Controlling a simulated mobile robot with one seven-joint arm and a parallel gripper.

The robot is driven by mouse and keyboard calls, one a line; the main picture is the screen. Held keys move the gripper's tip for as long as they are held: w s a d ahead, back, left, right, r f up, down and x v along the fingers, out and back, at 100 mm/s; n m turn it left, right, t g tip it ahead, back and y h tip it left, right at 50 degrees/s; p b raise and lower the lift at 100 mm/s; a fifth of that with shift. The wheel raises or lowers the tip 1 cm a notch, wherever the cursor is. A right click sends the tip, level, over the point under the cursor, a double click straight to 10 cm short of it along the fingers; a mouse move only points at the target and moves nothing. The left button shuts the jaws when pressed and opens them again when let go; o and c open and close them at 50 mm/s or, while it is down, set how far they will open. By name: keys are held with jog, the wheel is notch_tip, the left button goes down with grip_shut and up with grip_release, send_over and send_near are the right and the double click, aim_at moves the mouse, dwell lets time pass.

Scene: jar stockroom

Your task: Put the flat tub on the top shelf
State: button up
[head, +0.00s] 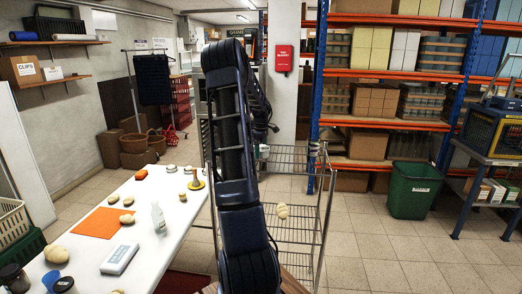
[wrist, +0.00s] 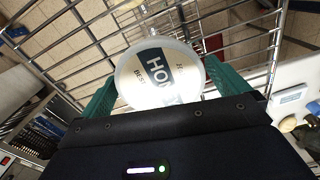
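The flat tub (wrist: 160,78) is round and white with a dark label band, and fills the middle of the wrist view. The green fingers of my gripper (wrist: 163,82) stand on either side of it and appear closed against its sides. Behind it in the wrist view are the wires of a rack. In the head view my arm reaches over to the wire shelf rack (head: 291,158), whose top shelf looks empty. My gripper there is mostly hidden behind my arm, and a small white patch beside it may be the tub.
A beige lump (head: 282,211) lies on a lower rack shelf. The white table (head: 142,199) at left carries an orange mat (head: 98,222), a clear bottle (head: 158,217) and several small items. A green bin (head: 414,190) stands at right, with open floor before it.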

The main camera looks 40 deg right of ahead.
aim_at(261, 147)
jog(key=shift+r, duration=0.15)
notch_tip(261, 147, up, 11)
jog(key=s+a+r+m+t, duration=0.1)
jog(key=s+a+r, duration=0.15)
jog(key=a, duration=0.35)
jog(key=s+a+r+m, duration=0.1)
jog(key=a+r, duration=0.3)
jog(key=a, duration=0.3)
jog(key=s+a+r+m+t, duration=0.1)
jog(key=s+a, duration=0.3)
jog(key=a, duration=0.3)
jog(key=s+a+r+m, duration=0.1)
jog(key=s+a+r, duration=0.15)
jog(key=a, duration=0.45)
jog(key=s+a+f+m+t, duration=0.1)
jog(key=s+a+f, duration=0.2)
jog(key=s+a, duration=0.6)
jog(key=s+a+f+m+t, duration=0.1)
jog(key=s+a+f+m, duration=0.1)
jog(key=s+a, duration=0.7)
jog(key=s+f, duration=0.1)
jog(key=s, duration=0.1)
jog(key=shift+s+t, duration=0.3)
jog(key=shift+s, duration=0.05)
